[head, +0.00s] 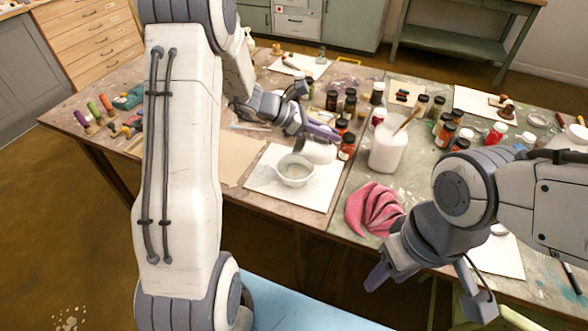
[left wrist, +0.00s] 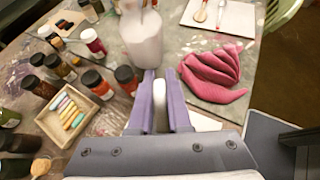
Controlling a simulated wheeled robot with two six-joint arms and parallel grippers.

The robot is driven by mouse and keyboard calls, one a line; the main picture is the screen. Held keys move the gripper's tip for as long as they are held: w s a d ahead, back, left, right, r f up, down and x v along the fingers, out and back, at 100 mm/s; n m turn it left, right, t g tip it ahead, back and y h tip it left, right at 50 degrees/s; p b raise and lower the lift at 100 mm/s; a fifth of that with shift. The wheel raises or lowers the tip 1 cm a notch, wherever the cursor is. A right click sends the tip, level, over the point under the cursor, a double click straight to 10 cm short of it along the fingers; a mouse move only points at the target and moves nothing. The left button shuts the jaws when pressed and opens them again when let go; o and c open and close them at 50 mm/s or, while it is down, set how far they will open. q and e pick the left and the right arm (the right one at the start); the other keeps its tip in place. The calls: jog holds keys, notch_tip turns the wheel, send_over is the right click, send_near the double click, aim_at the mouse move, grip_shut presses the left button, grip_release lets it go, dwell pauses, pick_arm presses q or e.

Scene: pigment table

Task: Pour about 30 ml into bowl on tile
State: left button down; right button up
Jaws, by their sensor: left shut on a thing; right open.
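A white bowl (head: 295,172) stands on a white square tile (head: 262,178) at the middle of the table; a faint yellowish patch shows inside it. My left gripper (head: 322,133) is shut on a white vessel (head: 318,152), which it holds tilted just above and to the right of the bowl's far rim. In the left wrist view a narrow white part (left wrist: 160,100) of it sits between the purple fingers; most of it is hidden, and I see no stream. My right gripper (head: 428,290) is open and empty in front of the table's near edge.
A large white container (head: 388,152) with a brush in it stands right of the bowl. Several pigment jars (head: 346,146) crowd behind it. A pink cloth (head: 374,208) lies near the front edge. A tray of pastels (left wrist: 72,112) shows in the left wrist view.

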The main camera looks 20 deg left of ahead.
pick_arm(q)
jog(key=shift+a+h+b, duration=0.1)
jog(key=shift+h+b, duration=0.2)
jog(key=shift+b, duration=0.45)
jog(key=shift+r, duration=0.15)
jog(key=shift+w+d+r+t+h+b, duration=0.25)
jog(key=shift+t+h+b, duration=0.15)
jog(key=shift+b, duration=0.2)
jog(key=shift+w+d, duration=0.25)
jog(key=shift+d, duration=0.05)
jog(key=shift+r+b, duration=0.15)
jog(key=shift+b, duration=0.2)
